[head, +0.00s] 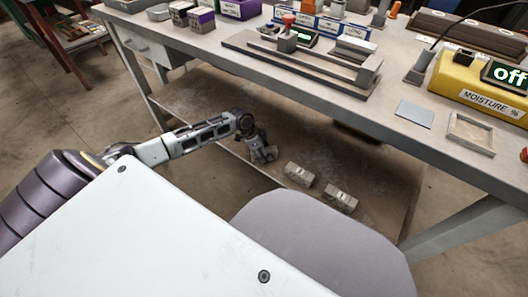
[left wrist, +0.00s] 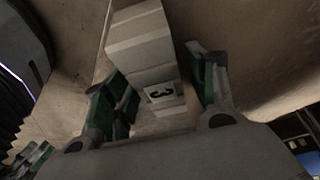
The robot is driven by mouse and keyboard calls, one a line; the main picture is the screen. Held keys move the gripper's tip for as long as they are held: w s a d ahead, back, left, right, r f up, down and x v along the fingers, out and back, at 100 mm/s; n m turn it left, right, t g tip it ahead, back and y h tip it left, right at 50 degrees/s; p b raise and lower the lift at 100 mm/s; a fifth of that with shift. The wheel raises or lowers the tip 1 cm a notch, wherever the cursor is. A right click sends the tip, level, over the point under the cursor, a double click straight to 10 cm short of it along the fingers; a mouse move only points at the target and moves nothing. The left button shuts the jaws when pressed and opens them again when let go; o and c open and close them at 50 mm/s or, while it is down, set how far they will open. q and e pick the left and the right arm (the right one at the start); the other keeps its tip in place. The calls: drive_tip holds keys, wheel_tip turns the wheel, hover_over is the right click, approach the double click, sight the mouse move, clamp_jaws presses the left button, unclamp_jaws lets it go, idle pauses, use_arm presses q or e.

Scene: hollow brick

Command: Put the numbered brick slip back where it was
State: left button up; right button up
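A grey brick piece (left wrist: 143,42) with a dark number 3 on a pale label (left wrist: 161,92) lies between the fingers of my left gripper (left wrist: 163,92) in the left wrist view. The fingers, with green pads, stand apart on either side of it, and a narrow gap shows on the right side. In the head view my left gripper (head: 264,154) points down just over the lower shelf (head: 205,105), left of two grey hollow bricks (head: 299,174) (head: 340,197). The numbered piece is not clearly separable from the gripper there. My right gripper is not in view.
The workbench top (head: 190,42) overhangs the shelf and my left arm. On it are a long grey fixture (head: 300,65), a yellow moisture meter (head: 480,85) reading "off", a flat grey plate (head: 414,114) and a shallow tray (head: 470,133). The shelf's left part is clear.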

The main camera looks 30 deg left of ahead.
use_arm(q)
drive_tip(key=shift+r, duration=0.1)
drive_tip(key=shift+p+v, duration=0.5)
drive_tip(key=shift+v, duration=0.6)
drive_tip(key=p+v, duration=0.3)
drive_tip(key=v, duration=0.5)
drive_tip(key=shift+r+p, duration=0.1)
drive_tip(key=shift+p, duration=0.2)
drive_tip(key=shift+p+v, duration=0.3)
drive_tip(key=shift+v, duration=0.55)
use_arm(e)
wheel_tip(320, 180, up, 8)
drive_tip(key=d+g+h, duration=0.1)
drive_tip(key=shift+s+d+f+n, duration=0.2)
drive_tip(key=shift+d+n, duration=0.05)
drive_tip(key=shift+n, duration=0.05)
